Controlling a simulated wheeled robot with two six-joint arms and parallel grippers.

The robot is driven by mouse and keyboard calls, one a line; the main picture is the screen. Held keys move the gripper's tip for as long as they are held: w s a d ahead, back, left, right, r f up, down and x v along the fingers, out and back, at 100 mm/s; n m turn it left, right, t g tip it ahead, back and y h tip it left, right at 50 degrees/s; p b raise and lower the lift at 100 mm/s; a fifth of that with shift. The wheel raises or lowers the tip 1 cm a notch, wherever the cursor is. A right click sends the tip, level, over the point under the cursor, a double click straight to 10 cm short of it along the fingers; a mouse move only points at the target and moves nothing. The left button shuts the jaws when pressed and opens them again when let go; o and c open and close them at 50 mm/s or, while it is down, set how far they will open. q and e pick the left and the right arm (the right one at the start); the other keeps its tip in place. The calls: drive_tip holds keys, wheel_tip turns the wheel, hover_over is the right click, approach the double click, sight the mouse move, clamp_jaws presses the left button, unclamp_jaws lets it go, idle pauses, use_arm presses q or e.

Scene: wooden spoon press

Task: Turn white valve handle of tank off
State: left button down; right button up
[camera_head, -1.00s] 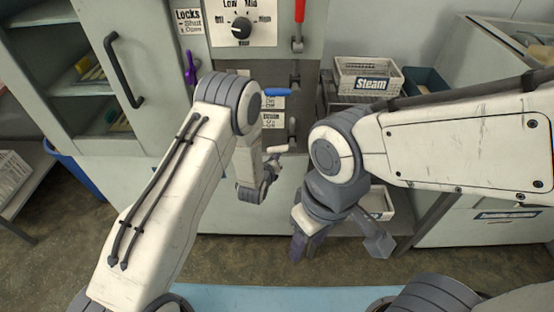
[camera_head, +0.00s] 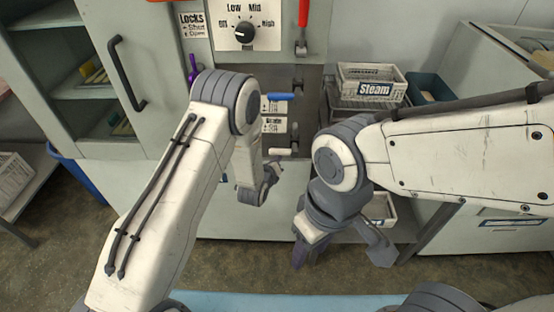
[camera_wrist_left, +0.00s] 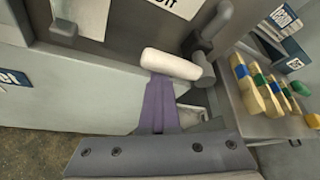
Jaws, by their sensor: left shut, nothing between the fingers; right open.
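The white valve handle (camera_head: 281,151) is a short bar low on the grey panel in the head view. In the left wrist view the white handle (camera_wrist_left: 170,64) lies nearly level, joined at its right end to a dark grey pipe fitting (camera_wrist_left: 205,72). My left gripper (camera_head: 273,172) is just below and in front of it. In the left wrist view its purple fingers (camera_wrist_left: 158,88) are together and empty, their tips at the handle's lower edge; I cannot tell whether they touch. My right gripper (camera_head: 340,256) is open and empty, lower and to the right.
A blue handle (camera_head: 279,97) sits above the white one, and a red lever (camera_head: 303,14) and a dial (camera_head: 244,33) are higher. A white basket labelled Steam (camera_head: 371,74) stands right. In the left wrist view a shelf (camera_wrist_left: 240,105) with coloured wooden pieces is at right.

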use_arm(q)
drive_tip(key=shift+w+r, duration=0.25)
drive_tip(key=shift+r, duration=0.1)
wheel_tip(320, 180, down, 5)
drive_tip(key=b, duration=0.4)
drive_tip(key=s+d+r+n+g+p, duration=0.15)
drive_tip(key=s+r+n+g, duration=0.25)
drive_tip(key=s+r+n, duration=0.5)
drive_tip(key=s+d+r+n+g+p, duration=0.1)
drive_tip(key=s+d+r+n+g, duration=0.4)
drive_tip(key=s, duration=0.7)
drive_tip(key=s+a+r+n+g, duration=0.1)
drive_tip(key=s+a+r+n, duration=0.2)
drive_tip(key=s, duration=0.3)
drive_tip(key=s+a+r+n+g+y+p, duration=0.1)
drive_tip(key=s+a+r+n, duration=0.2)
drive_tip(key=s, duration=0.3)
drive_tip(key=s+a+r+n+g+y, duration=0.1)
drive_tip(key=s+a+r+n, duration=0.2)
drive_tip(key=s, duration=0.4)
drive_tip(key=shift+a+r+n+g, duration=0.2)
drive_tip(key=shift+r+n+g, duration=0.3)
drive_tip(key=shift+n, duration=0.5)
